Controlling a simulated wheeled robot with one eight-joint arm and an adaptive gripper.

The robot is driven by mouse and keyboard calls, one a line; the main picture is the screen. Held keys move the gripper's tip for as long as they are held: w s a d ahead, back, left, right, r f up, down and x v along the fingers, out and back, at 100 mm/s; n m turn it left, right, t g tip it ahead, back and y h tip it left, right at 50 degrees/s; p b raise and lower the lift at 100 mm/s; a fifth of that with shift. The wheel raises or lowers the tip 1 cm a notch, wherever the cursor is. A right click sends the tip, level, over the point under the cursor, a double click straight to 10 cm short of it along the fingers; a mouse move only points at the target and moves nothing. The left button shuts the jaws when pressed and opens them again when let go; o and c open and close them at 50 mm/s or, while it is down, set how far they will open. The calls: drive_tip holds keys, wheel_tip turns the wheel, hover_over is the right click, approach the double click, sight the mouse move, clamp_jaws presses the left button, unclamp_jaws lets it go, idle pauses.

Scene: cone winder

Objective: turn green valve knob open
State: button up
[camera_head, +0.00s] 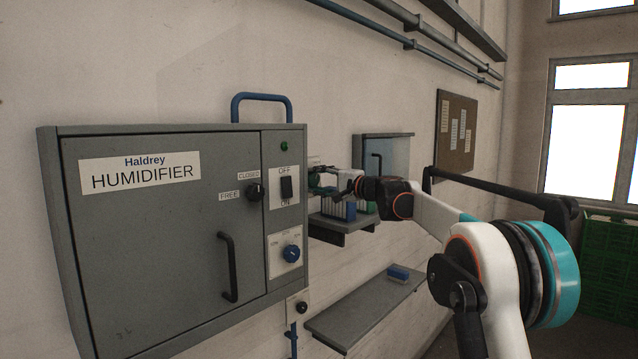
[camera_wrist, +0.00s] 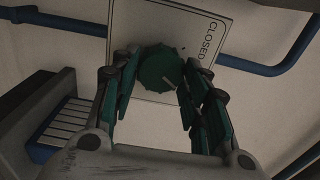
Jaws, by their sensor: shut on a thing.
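The green valve knob (camera_wrist: 160,70) is a round, ridged knob in front of a white plate (camera_wrist: 150,28) marked CLOSED in the wrist view. In the head view my gripper (camera_head: 335,179) reaches in against the wall just right of the humidifier cabinet. A bit of green shows there, but the knob is mostly hidden by the cabinet edge and my gripper.
A small shelf (camera_head: 345,222) with several items sits just below my gripper. A lower shelf (camera_head: 360,310) holds a blue object. Blue pipes (camera_wrist: 265,68) run near the plate.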

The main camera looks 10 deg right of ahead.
drive_tip(key=shift+m, duration=1.2)
drive_tip(key=o, duration=1)
drive_tip(key=shift+d+f, duration=0.1)
drive_tip(key=shift+o, duration=0.2)
drive_tip(key=v, duration=1.2)
